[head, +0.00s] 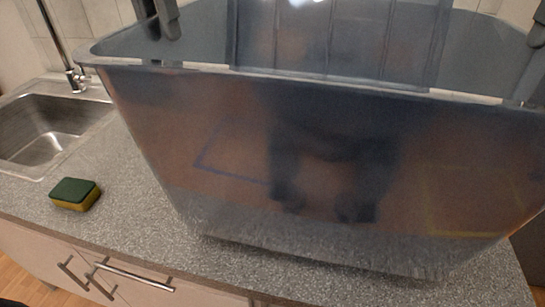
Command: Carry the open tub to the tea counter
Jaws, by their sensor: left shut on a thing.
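The open tub (240,135) is large, grey-blue and shiny, and fills the middle and right of the head view. It is upright over the speckled grey counter (120,215). Its base is at or just above the counter top; I cannot tell if it touches. My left gripper (157,28) is shut on the tub's left rim. My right gripper (533,65) shows only in part at the right edge, by the tub's right rim; its jaws are not clear. The inside floor of the tub is hidden by its front wall.
A steel sink (45,130) with a tap (75,80) is at the left. A green and yellow sponge (76,194) lies on the counter in front of it. Drawer handles (130,276) stick out below the front edge. Wall tiles stand behind.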

